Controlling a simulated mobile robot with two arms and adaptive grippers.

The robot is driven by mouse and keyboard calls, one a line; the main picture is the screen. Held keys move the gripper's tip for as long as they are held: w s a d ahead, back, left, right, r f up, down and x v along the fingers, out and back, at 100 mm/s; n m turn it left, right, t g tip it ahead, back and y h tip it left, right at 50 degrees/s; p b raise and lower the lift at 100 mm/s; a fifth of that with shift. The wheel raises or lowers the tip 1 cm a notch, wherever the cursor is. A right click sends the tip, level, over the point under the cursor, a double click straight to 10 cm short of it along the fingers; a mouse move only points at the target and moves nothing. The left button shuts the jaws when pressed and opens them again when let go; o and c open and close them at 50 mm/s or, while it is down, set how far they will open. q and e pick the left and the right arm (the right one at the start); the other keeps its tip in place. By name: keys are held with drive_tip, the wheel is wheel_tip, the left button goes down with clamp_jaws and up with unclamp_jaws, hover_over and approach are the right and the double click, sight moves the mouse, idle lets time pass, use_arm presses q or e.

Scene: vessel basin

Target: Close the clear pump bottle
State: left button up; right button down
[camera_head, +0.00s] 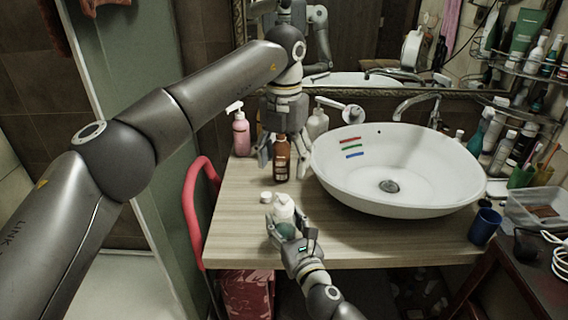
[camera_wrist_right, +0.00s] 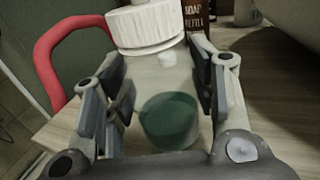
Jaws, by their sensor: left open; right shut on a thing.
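The clear bottle (camera_head: 284,214) stands at the front of the counter, with a white top and green liquid low inside. In the right wrist view the clear bottle (camera_wrist_right: 165,80) sits between the fingers, with a ribbed white cap (camera_wrist_right: 146,25) over its neck. The cap looks slightly tilted; its upper end is cropped. My right gripper (camera_head: 284,231) is shut on the bottle's body. My left gripper (camera_head: 284,150) is open, pointing down farther back, around or just behind a brown bottle (camera_head: 282,160); I cannot tell which.
A small white round piece (camera_head: 266,197) shows just left of the clear bottle. A pink pump bottle (camera_head: 240,135) stands back left. A red curved rail (camera_head: 190,205) borders the counter's left edge.

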drive_tip(key=c, duration=0.5)
unclamp_jaws()
drive_tip(key=v, duration=1.2)
